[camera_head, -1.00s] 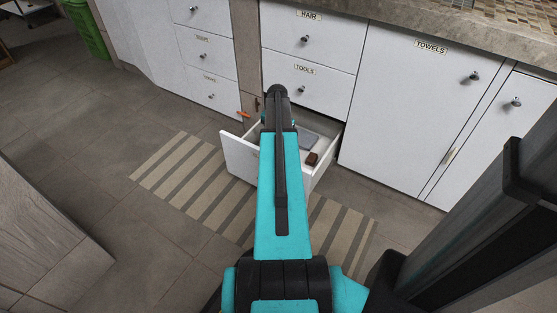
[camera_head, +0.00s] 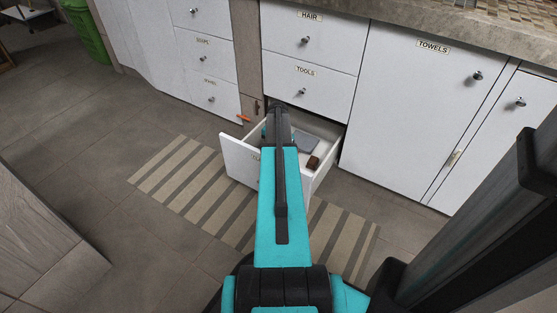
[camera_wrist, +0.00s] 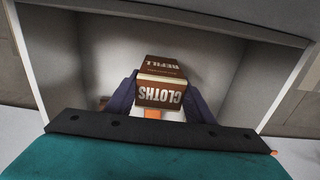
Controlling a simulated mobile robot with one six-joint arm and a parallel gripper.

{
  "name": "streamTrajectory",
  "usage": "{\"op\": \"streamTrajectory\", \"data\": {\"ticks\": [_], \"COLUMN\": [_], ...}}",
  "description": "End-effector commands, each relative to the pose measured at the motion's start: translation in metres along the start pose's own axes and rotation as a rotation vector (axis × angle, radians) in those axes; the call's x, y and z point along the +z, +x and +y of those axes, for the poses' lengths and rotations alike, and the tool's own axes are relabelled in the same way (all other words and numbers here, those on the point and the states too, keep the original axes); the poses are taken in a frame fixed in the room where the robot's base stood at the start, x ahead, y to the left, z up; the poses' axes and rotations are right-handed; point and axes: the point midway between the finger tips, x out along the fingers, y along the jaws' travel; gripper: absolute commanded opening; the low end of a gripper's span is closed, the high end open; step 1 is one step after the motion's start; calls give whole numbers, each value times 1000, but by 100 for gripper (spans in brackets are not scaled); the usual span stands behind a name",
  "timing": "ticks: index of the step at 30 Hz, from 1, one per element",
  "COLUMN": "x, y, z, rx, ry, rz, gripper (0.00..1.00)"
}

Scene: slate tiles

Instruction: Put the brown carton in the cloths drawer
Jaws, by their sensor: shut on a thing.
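Pale drawer walls (camera_wrist: 215,65) surround the carton there. In the head view, the open white drawer (camera_head: 238,160) is the lowest, under the TOOLS drawer; its front label is mostly hidden by my arm. My arm reaches over this drawer and hides the carton and fingertips. I cannot tell whether the carton touches the drawer floor.
The HAIR drawer (camera_head: 312,40), TOOLS drawer (camera_head: 308,90) and TOWELS door (camera_head: 410,110) are closed. A striped mat (camera_head: 190,185) lies on the floor.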

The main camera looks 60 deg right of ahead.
Motion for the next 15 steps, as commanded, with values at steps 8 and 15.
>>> {"op": "streamTrajectory", "data": {"ticks": [8, 15], "x": [0, -1], "y": [8, 10], "z": [0, 0], "rx": [0, 0], "ry": [1, 1], "rz": [1, 0], "gripper": [23, 23]}}
